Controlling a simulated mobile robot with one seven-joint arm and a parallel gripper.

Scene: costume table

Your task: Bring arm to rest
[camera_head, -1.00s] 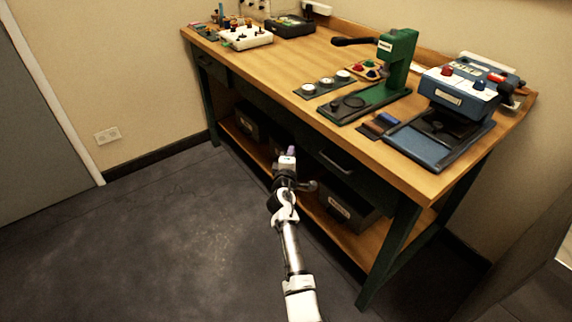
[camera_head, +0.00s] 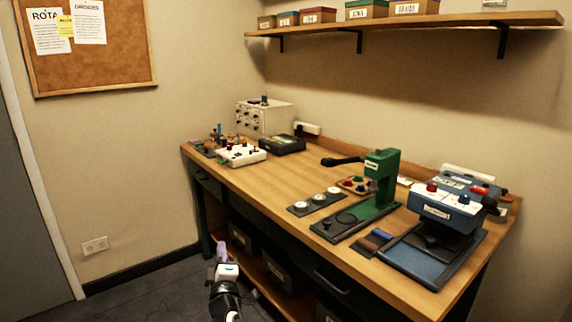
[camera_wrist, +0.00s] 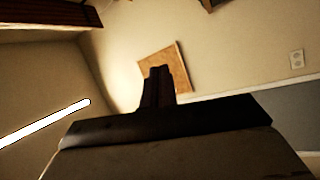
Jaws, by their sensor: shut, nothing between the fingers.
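My gripper (camera_head: 222,249) shows at the bottom of the head view, in front of the workbench and below its top edge. Its fingers are together and hold nothing. In the wrist view my gripper (camera_wrist: 158,72) points toward the wall, with its fingers closed in front of a brown board. Most of my arm is out of the head view below.
The wooden workbench (camera_head: 290,172) carries a green press (camera_head: 372,190), a blue machine (camera_head: 445,215), a white control box (camera_head: 241,155) and a grey instrument (camera_head: 265,118). A shelf (camera_head: 400,24) with boxes hangs above. A corkboard (camera_head: 120,70) hangs at left. Floor shows at lower left.

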